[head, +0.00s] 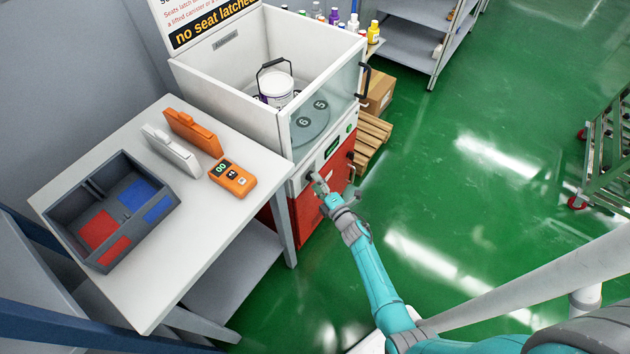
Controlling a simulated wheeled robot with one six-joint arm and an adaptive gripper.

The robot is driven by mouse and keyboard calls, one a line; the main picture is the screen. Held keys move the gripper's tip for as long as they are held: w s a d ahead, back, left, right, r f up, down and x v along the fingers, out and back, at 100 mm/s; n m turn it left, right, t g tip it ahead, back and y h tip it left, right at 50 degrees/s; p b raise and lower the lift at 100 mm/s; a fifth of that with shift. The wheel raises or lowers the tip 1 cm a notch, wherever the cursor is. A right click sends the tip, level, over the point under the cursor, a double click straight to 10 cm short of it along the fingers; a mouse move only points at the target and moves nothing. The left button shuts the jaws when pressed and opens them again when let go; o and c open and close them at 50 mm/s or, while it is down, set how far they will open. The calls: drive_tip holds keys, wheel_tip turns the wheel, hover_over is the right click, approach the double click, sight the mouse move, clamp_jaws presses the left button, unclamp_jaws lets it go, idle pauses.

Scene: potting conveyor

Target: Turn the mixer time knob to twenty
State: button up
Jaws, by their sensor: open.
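The mixer (230,100) is a white cabinet with an open top chamber and a red lower front. Its front panel carries a small green display (332,148). A dark round knob (308,176) sits at the panel's left end, partly hidden by my gripper. My gripper (316,182) is open, with its fingertips right at the knob. I cannot tell whether they touch it. The knob's pointer and the display's reading are too small to make out.
A white table (170,250) stands left of the mixer, with a grey divided tray (70,225) and an orange handheld device (233,179). A white bucket (275,88) stands inside the chamber. Pallets (372,135) and a box lie behind the mixer.

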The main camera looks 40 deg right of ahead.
drive_tip(key=shift+w, duration=0.7)
drive_tip(key=c, duration=1.1)
drive_tip(key=shift+c, duration=0.3)
drive_tip(key=shift+m, duration=0.3)
drive_tip(key=m+g+y, duration=0.2)
drive_tip(key=m, duration=0.3)
drive_tip(key=m+g+y, duration=0.2)
drive_tip(key=m+y, duration=0.1)
drive_tip(key=m, duration=0.3)
drive_tip(key=d+m+g+y, duration=0.1)
drive_tip(key=m+g+y, duration=0.1)
drive_tip(key=m, duration=0.3)
drive_tip(key=shift+w+d+r+m+y, duration=0.15)
drive_tip(key=shift+r+m+y, duration=0.15)
drive_tip(key=shift+m+y, duration=0.15)
